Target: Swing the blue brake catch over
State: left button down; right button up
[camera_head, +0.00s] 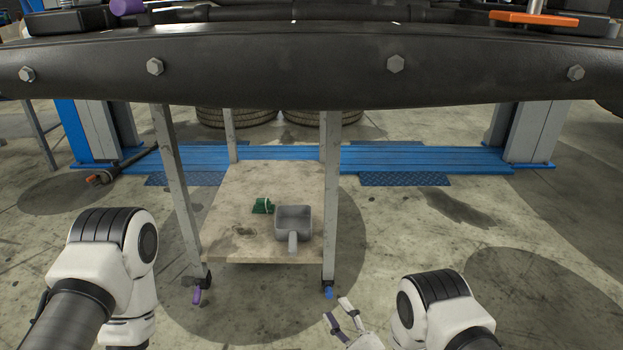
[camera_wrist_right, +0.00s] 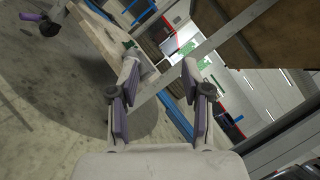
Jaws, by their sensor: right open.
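The blue brake catch (camera_head: 328,292) is a small blue piece at the caster under the front right leg of the trolley (camera_head: 265,257) in the head view. My right gripper (camera_head: 335,309) is open and empty, just below and close to the catch in that picture; contact cannot be told. In the right wrist view the open fingers (camera_wrist_right: 160,70) point toward the trolley, and I cannot make out the blue catch there. A purple catch (camera_head: 197,296) sits at the front left caster; it also shows in the wrist view (camera_wrist_right: 50,25). My left gripper is out of view.
On the trolley's lower shelf lie a green object (camera_head: 262,206) and a grey scoop-like container (camera_head: 293,218). A large dark beam with bolts (camera_head: 275,65) crosses above. A blue lift base (camera_head: 420,160) lies behind. The floor right of the trolley is clear.

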jog(key=s+d+r+g+h+p, duration=0.1)
jog(key=d+r+h+p, duration=0.3)
jog(key=r+p, duration=0.9)
jog(key=s+d+r+g+h+p, duration=0.15)
jog(key=d+r+p, duration=0.35)
jog(key=r+p, duration=0.75)
jog(key=s+d+r+n+g+h+p, duration=0.45)
jog(key=s+d+r+g+p, duration=0.2)
jog(key=s+p, duration=0.45)
jog(key=s+d+n+g+h+p, duration=0.1)
jog(key=s+n+g, duration=0.4)
jog(key=s, duration=0.8)
jog(key=shift+d+f+n+p, duration=0.25)
jog(key=shift+d+n+p, duration=0.1)
jog(key=shift+d+n, duration=0.5)
jog(key=shift+o, duration=0.3)
jog(key=s+n+g, duration=0.3)
jog(key=s+n, duration=0.2)
jog(key=s, duration=0.2)
jog(key=shift+s+d+n, duration=0.15)
jog(key=shift+d+n, duration=0.1)
jog(key=shift+n, duration=0.15)
jog(key=shift+s+n, duration=0.1)
jog(key=shift+n, duration=0.4)
